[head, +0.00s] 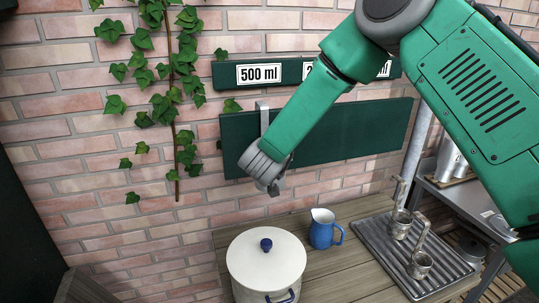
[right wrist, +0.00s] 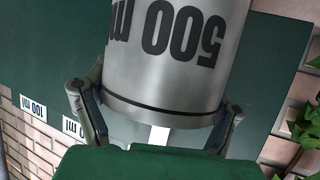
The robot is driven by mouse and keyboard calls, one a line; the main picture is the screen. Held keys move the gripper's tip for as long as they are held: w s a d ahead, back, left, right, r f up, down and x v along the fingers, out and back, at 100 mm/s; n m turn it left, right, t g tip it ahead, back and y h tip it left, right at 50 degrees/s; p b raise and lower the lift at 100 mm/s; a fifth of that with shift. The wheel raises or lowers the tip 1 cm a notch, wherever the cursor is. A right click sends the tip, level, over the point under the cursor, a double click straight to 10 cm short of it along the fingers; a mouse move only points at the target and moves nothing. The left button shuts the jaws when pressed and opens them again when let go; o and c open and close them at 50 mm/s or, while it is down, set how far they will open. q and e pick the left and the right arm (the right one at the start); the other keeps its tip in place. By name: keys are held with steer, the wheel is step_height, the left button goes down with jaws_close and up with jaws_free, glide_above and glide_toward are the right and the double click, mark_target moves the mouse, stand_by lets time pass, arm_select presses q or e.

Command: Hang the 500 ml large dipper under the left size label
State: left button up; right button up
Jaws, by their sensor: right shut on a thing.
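The large dipper's metal cup (right wrist: 165,60), marked 500 ml upside down in the right wrist view, sits between both fingers of my right gripper (right wrist: 155,120), which is shut on it. In the head view the gripper (head: 268,180) is in front of the lower green board (head: 345,135), and the cup is mostly hidden. The dipper's grey handle (head: 263,118) rises above the gripper to the board's top edge, below the left size label (head: 260,74), 500 ml. I cannot tell whether its hook rests on the board. My left gripper is not in view.
Two smaller dippers (head: 400,223) (head: 420,264) stand on a ribbed metal tray (head: 375,240). A white lidded pot (head: 265,265) and a blue jug (head: 323,232) stand on the wooden table below the board. Ivy (head: 170,90) climbs the brick wall at left.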

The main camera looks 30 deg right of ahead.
steer(key=shift+f, duration=0.1)
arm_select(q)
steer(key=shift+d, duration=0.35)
arm_select(e)
steer(key=shift+d+f, duration=0.2)
steer(key=shift+d, duration=0.15)
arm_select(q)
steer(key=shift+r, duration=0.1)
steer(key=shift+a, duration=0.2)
arm_select(e)
steer(key=shift+a, duration=0.2)
steer(key=shift+f, duration=0.2)
steer(key=shift+d+f, duration=0.1)
steer(key=shift+d, duration=0.1)
steer(key=o, duration=1.6)
steer(key=shift+d, duration=0.1)
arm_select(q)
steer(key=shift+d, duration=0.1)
